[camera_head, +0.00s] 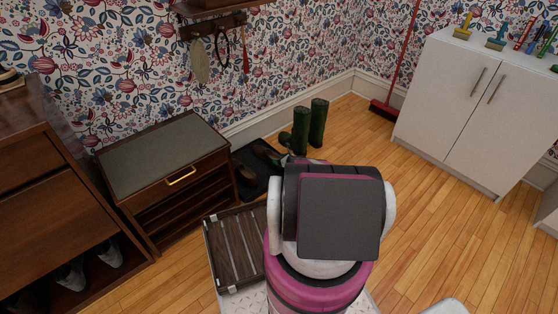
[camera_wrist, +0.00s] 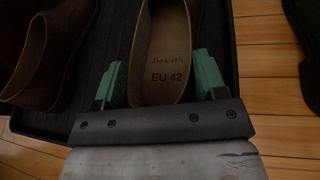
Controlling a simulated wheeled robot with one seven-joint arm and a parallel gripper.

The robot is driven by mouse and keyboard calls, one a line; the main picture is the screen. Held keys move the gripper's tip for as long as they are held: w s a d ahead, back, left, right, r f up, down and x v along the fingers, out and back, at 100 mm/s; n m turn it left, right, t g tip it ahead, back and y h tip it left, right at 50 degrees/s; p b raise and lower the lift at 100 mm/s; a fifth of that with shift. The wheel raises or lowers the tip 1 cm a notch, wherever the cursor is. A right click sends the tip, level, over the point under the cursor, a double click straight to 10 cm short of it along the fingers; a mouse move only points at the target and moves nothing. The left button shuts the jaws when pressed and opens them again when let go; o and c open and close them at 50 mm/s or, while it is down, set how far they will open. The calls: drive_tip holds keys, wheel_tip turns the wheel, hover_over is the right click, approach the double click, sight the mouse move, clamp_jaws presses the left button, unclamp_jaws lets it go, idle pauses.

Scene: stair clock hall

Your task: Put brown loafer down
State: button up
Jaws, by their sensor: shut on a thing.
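The tray also shows in the head view (camera_head: 247,157), beside the wall. My own arm hides the gripper in the head view.
Another brown shoe (camera_wrist: 45,50) is left of the held loafer on the tray. Green boots (camera_head: 318,124) stand right of the tray by the wall. A slatted rack (camera_head: 236,250) and a dark wooden bench (camera_head: 165,165) lie to the left.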

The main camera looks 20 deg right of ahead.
drive_tip(key=o, duration=1.2)
drive_tip(key=shift+c, duration=0.2)
